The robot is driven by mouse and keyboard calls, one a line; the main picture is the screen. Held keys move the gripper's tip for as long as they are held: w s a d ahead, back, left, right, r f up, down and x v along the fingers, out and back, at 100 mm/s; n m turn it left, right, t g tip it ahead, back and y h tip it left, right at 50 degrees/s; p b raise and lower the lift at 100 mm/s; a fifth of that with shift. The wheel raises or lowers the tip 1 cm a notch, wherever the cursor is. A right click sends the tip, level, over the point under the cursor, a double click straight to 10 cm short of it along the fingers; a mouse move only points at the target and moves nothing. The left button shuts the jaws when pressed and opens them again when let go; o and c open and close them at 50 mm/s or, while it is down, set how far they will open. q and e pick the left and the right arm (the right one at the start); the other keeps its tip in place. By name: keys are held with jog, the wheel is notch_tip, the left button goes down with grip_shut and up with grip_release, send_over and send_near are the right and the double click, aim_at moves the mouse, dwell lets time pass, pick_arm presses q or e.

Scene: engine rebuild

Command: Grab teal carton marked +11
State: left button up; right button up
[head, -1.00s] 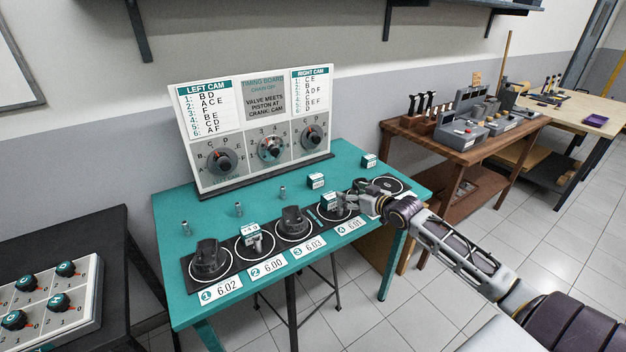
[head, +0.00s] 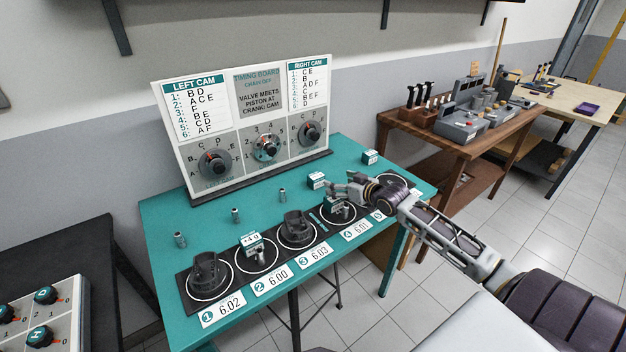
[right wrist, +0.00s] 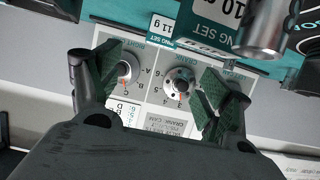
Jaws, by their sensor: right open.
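My right gripper (head: 334,188) is open and empty over the teal table, close beside a small white-and-teal carton (head: 317,180). In the right wrist view its two dark green-padded fingers (right wrist: 158,88) are spread, with nothing between them but the board behind. In the head view another carton (head: 252,241) stands by station 2. My left gripper is out of view.
The timing board (head: 245,125) with knobs stands at the table's back. Dark pistons (head: 208,271) sit on the black strip along the front. Small metal pins (head: 235,215) stand behind them. Another carton (head: 369,157) is at the back right. A wooden bench (head: 440,133) stands further right.

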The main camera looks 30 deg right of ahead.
jog(key=shift+r, duration=0.1)
jog(key=shift+w, duration=0.15)
dwell(0.3)
send_near(317, 176)
jog(key=shift+w, duration=0.85)
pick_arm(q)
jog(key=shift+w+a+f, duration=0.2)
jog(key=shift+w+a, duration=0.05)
pick_arm(e)
jog(key=shift+x, duration=1.3)
jog(key=shift+s+a, duration=0.1)
jog(key=shift+s, duration=0.05)
jog(key=shift+b+x, duration=0.3)
jog(key=shift+x, duration=2.1)
jog(key=shift+f, duration=0.35)
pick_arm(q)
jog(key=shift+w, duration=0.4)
